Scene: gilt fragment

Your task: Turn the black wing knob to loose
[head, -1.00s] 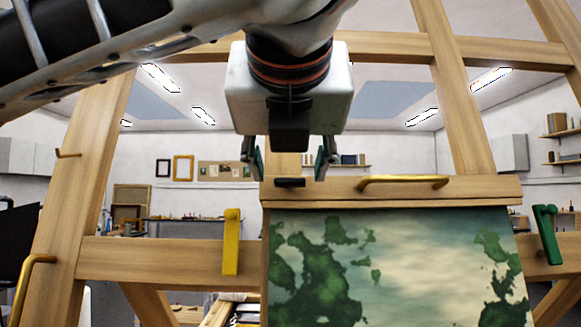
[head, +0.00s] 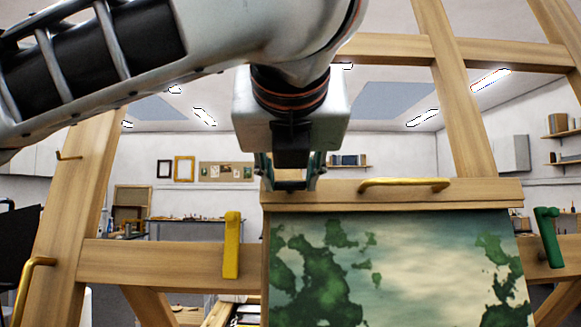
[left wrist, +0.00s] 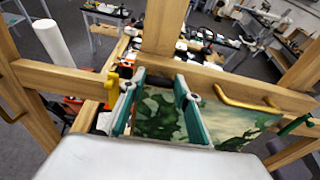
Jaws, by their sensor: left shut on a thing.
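The black wing knob (head: 290,186) is a small dark bar on the front of the wooden top clamp bar (head: 480,190), at its left end above the painting. My left gripper (head: 289,186) reaches down from above and its two fingers are shut on the knob, one at each end. The fingers hide the knob's ends. In the left wrist view the teal fingers of my left gripper (left wrist: 160,76) straddle the clamp bar's left part, and I cannot make out the knob clearly. My right gripper is not in view.
A brass handle (head: 404,184) sits right of the knob on the same bar. A yellow lever (head: 231,245) and a green lever (head: 548,237) are on the easel's crossbar. The painting (head: 400,265) hangs below. Wooden easel posts stand on both sides.

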